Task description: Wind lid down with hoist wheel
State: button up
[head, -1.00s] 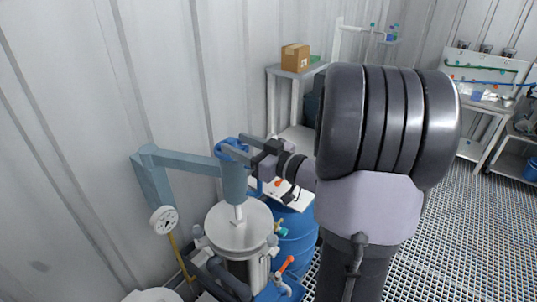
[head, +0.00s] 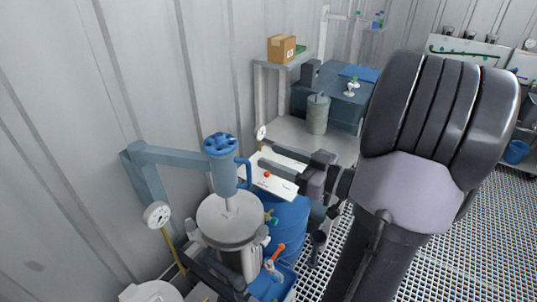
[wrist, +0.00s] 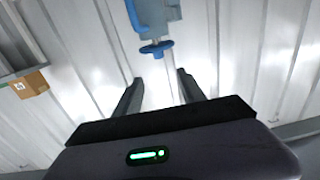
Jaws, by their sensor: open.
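The blue hoist wheel (head: 220,144) sits on top of the hoist's blue cylinder (head: 223,178), which hangs from a blue-grey swing arm. Below it, a rod reaches down to the pale round lid (head: 228,216) over the metal vessel (head: 243,264). I cannot tell whether the lid touches the vessel's rim. My gripper (head: 272,158) is open and empty, to the right of the wheel and apart from it. In the wrist view, which is upside down, the wheel (wrist: 155,49) shows beyond my open fingers (wrist: 159,76), with nothing between them.
A pressure gauge (head: 157,215) stands left of the vessel. A blue drum (head: 287,218) and a white board (head: 272,184) are on its right. The ribbed wall is close behind the hoist.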

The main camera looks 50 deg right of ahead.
jog(key=w+d+n+g+y+p, duration=0.1)
jog(key=w+d+n+y+p, duration=0.2)
jog(key=d+y, duration=0.1)
jog(key=g+y+b, duration=0.1)
jog(key=y+b, duration=0.1)
send_near(210, 141)
jog(key=shift+n, duration=0.4)
jog(key=x, duration=0.3)
jog(key=r+x, duration=0.1)
jog(key=x, duration=0.6)
jog(key=shift+r, duration=0.3)
jog(key=shift+h, duration=0.3)
grip_shut()
